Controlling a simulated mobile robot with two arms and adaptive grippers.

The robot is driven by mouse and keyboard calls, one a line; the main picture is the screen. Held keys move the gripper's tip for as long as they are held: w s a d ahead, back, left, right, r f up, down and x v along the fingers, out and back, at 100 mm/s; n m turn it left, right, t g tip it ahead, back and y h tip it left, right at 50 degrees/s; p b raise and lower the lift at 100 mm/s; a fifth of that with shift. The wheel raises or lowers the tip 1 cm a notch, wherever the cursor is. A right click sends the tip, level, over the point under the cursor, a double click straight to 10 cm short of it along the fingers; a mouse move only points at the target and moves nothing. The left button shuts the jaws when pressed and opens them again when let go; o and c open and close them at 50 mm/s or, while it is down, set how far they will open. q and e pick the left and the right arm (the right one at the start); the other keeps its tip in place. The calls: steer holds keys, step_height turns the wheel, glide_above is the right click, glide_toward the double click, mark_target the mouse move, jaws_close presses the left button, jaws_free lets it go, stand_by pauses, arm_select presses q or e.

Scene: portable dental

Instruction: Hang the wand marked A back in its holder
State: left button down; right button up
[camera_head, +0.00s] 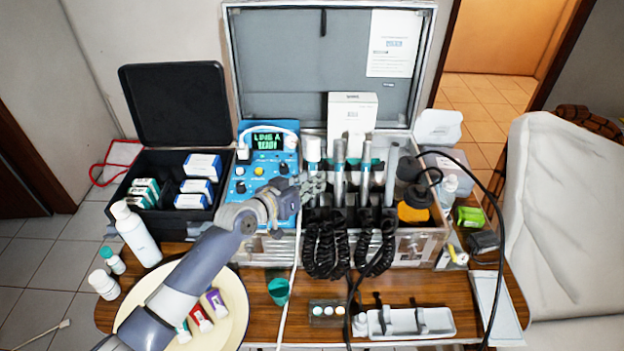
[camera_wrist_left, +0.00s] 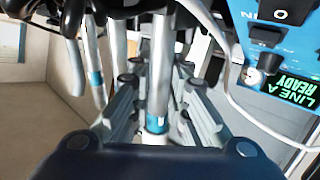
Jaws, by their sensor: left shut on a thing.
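My left gripper (camera_head: 318,188) reaches in from the lower left to the row of wands in the metal case. It is shut on a silver wand with a blue band (camera_wrist_left: 157,85), which stands between the fingers (camera_wrist_left: 150,110) in the left wrist view. My right gripper is not in view.
Other wands (camera_head: 366,160) stand close to the right. Black coiled hoses (camera_head: 325,250) hang over the case front. A blue control unit (camera_head: 262,165) reading "LINE A READY" is at the left. A round cream tray (camera_head: 235,300) lies under my left arm.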

arm_select(q)
steer(key=c, duration=1.5)
jaws_free()
steer(key=shift+o, duration=0.2)
steer(key=shift+p+v, duration=0.9)
steer(key=shift+v, duration=0.35)
steer(key=shift+p+v, duration=1.3)
steer(key=shift+v, duration=1.45)
